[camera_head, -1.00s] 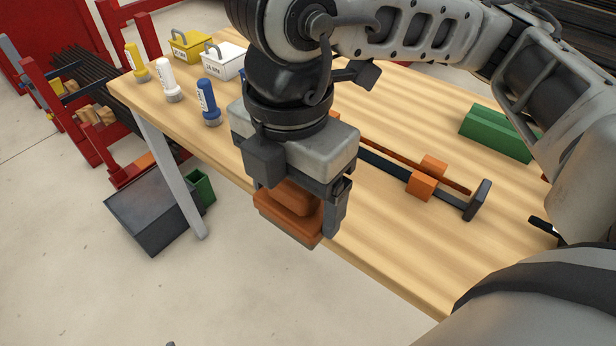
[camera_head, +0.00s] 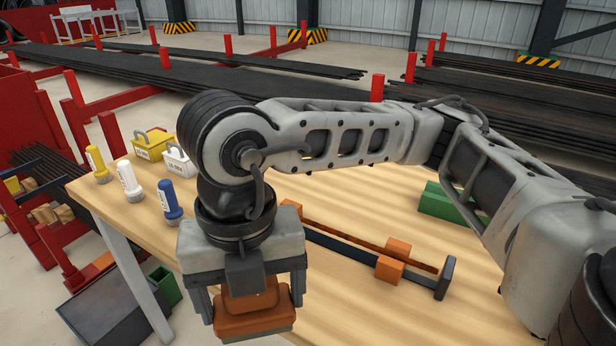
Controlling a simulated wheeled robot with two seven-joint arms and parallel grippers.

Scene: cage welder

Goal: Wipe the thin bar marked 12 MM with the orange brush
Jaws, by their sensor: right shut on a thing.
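My right gripper (camera_head: 253,303) is shut on the orange brush (camera_head: 252,326), with one finger on each side of it. It holds the brush low in the picture, by the front edge of the wooden table. A thin rusty-brown bar (camera_head: 345,237) lies on the table to the right of the gripper, beside a dark flat rail (camera_head: 340,247) with orange blocks (camera_head: 390,268). I cannot read any 12 MM mark on it. The brush appears apart from the bar. The bar's far-left end is near my arm. My left gripper is not in view.
Yellow (camera_head: 97,163), white (camera_head: 130,181) and blue (camera_head: 169,202) bottles stand on the table's left, with yellow (camera_head: 153,146) and white (camera_head: 180,162) boxes behind. Green blocks (camera_head: 438,202) lie at right. A dark upright end plate (camera_head: 445,277) closes the rail.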

